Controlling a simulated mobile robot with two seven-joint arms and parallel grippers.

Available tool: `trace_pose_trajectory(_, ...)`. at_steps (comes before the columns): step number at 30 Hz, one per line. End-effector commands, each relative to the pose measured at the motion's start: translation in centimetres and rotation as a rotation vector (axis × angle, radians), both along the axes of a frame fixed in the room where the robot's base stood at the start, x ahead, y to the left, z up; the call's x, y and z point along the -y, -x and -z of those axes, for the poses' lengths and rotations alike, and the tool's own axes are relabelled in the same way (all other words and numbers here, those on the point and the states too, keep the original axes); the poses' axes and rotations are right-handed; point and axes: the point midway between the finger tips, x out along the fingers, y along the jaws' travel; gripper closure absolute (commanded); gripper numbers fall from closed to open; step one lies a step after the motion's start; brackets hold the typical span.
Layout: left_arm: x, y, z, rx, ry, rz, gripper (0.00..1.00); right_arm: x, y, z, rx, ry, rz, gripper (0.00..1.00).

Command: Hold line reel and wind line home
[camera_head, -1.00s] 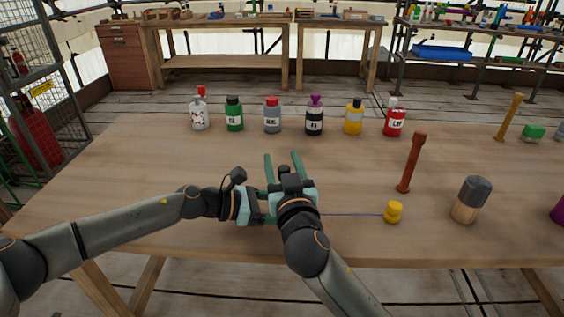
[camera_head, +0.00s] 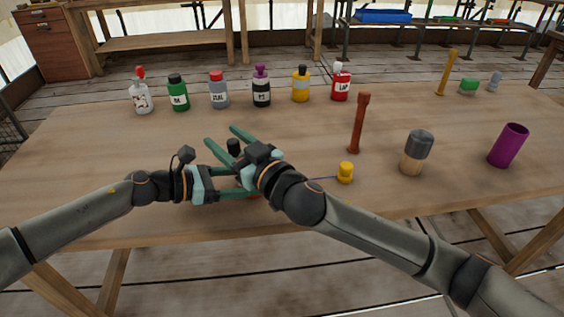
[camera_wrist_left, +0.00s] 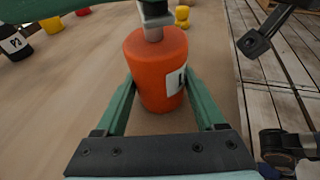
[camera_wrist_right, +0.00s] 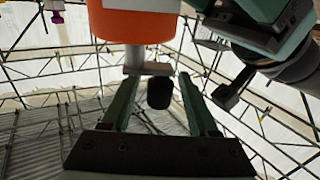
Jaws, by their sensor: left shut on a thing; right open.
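An orange reel (camera_wrist_left: 158,75) with a white label is between the fingers of my left gripper (camera_head: 238,183), which is shut on it. In the head view the reel is almost wholly hidden by my grippers. A grey crank arm (camera_wrist_left: 153,22) sits on the reel's end, and its black knob (camera_wrist_right: 159,93) shows in the right wrist view. My right gripper (camera_head: 222,137) is open, with the knob between its spread fingers; I cannot tell whether they touch it. A thin blue line (camera_head: 322,178) runs from behind my right gripper to a small yellow weight-like piece (camera_head: 345,173) on the table.
A brown upright peg (camera_head: 359,122), a grey-topped wooden cylinder (camera_head: 416,153) and a purple cup (camera_head: 508,146) stand to the right. Several bottles, among them a green one (camera_head: 178,94), line the back. The table (camera_head: 90,155) is clear at left.

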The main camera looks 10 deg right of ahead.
Motion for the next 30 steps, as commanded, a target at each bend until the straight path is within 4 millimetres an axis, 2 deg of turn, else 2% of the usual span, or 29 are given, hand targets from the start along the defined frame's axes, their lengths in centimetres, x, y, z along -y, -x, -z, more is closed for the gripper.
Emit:
trace_pose_trajectory(14, 0.0, 0.0, 0.0, 0.0, 0.0, -0.001, 0.6, 0.5, 1.1, 0.2, -0.017, 0.015, -0.324, 0.4)
trace_pose_trajectory(24, 0.0, 0.0, 0.0, 0.0, 0.0, 0.0, 0.6, 6.1, 5.4, 0.3, -0.02, 0.01, -0.316, 0.4)
trace_pose_trajectory(30, 0.0, 0.0, 0.0, 0.0, 0.0, 0.0, 0.6, 8.5, 7.3, 0.2, -0.02, 0.009, -0.318, 0.4)
